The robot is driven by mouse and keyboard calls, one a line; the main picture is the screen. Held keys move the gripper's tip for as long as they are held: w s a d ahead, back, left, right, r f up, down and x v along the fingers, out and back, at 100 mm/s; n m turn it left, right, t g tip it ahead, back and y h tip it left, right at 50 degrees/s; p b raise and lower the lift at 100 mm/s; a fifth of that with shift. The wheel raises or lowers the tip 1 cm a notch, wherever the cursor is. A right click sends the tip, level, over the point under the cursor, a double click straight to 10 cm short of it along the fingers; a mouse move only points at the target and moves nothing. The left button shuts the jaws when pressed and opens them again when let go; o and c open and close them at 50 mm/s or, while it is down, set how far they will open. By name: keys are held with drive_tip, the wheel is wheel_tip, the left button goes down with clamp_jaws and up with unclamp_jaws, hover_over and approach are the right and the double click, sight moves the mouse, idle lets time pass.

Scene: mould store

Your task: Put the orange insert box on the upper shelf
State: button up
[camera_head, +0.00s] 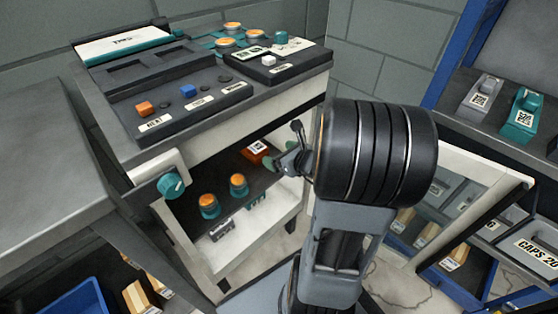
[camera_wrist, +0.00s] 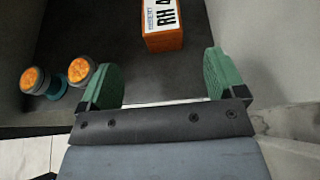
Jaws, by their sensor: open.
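An orange box (camera_head: 257,148) with a white label sits inside the open-fronted cart, on the dark shelf below its worktop. In the wrist view the orange box (camera_wrist: 163,41) lies ahead of the fingertips, near the top edge, and its label reads "RH 4" in part. My gripper (camera_head: 286,163) reaches into the cart from the right, close to the box. In the wrist view my gripper (camera_wrist: 162,75) has its two green fingers spread, with nothing between them. The box's far end is out of the wrist view.
Two orange-topped teal pieces (camera_wrist: 80,71) stand left of my fingers on the same shelf. The cart's worktop (camera_head: 240,88) carries trays with small orange and blue blocks and several orange-topped pieces. A grey bench (camera_head: 50,150) stands left, a blue-framed rack (camera_head: 460,50) right.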

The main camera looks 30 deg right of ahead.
drive_tip(key=s+a+n+g+y, duration=0.2)
drive_tip(key=a+n+g, duration=0.2)
drive_tip(key=a+n, duration=0.35)
drive_tip(key=s+a+n+g+y, duration=0.25)
drive_tip(key=a+n, duration=0.35)
drive_tip(key=n, duration=0.3)
drive_tip(key=s+r+n+g+h, duration=0.3)
drive_tip(key=n+h, duration=0.4)
drive_tip(key=n, duration=1)
drive_tip(key=s+g, duration=0.1)
drive_tip(key=s, duration=0.1)
drive_tip(key=shift+s+a, duration=0.2)
drive_tip(key=shift+s, duration=0.2)
